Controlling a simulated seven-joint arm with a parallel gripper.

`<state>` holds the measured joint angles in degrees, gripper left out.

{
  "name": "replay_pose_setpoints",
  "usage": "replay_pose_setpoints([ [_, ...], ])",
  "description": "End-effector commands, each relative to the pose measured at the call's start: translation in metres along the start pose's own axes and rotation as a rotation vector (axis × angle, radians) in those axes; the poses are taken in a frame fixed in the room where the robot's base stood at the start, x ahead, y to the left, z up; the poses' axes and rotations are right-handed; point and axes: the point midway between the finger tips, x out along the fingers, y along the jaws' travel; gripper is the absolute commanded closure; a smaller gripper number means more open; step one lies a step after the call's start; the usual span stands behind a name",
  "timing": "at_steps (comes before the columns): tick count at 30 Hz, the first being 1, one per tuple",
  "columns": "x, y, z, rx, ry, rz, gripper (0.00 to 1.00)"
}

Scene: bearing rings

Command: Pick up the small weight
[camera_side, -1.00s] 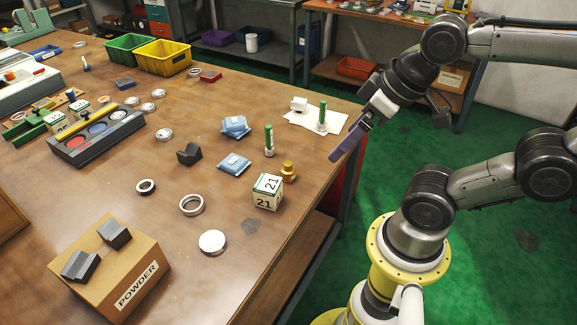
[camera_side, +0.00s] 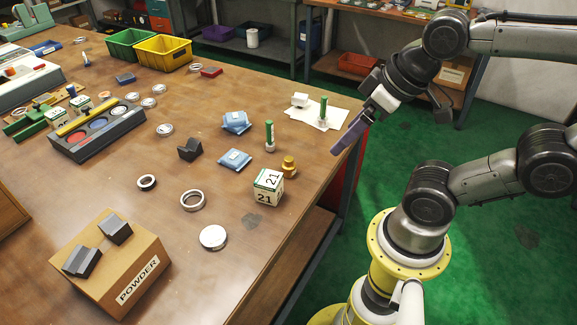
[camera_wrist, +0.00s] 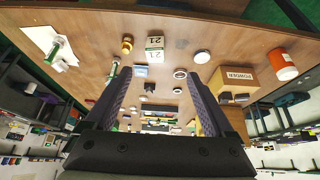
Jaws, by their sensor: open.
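The small weight (camera_side: 289,166) is a brass, knobbed piece standing upright on the wooden table near its right edge, just behind a white and green cube marked 21 (camera_side: 267,187). In the wrist view the weight (camera_wrist: 127,44) is at upper left of centre, left of the cube (camera_wrist: 155,48). My gripper (camera_side: 338,149) is to the right of the weight in the side view, near the table's right edge, with its purple fingers pointing down and left. In the wrist view the two fingers (camera_wrist: 158,74) are wide apart with nothing between them.
A green pillar on a white base (camera_side: 269,137) stands behind the weight, and another (camera_side: 322,113) stands on white paper. Blue packets (camera_side: 235,160), metal rings (camera_side: 192,201) and a POWDER box (camera_side: 130,262) lie to the left. The table right of the cube is bare.

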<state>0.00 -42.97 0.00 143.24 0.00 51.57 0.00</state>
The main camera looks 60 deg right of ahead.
Motion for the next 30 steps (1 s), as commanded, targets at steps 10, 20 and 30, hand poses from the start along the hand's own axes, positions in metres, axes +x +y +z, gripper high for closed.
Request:
replay_pose_setpoints([
  [10, 0.0, 0.0, 0.0, 0.026, 0.0, 0.0, 0.14],
  [20, -0.006, 0.004, -0.051, 0.633, 0.007, 0.009, 0.14],
  [30, 0.08, 0.051, -0.134, 1.417, -0.158, 0.197, 0.14],
])
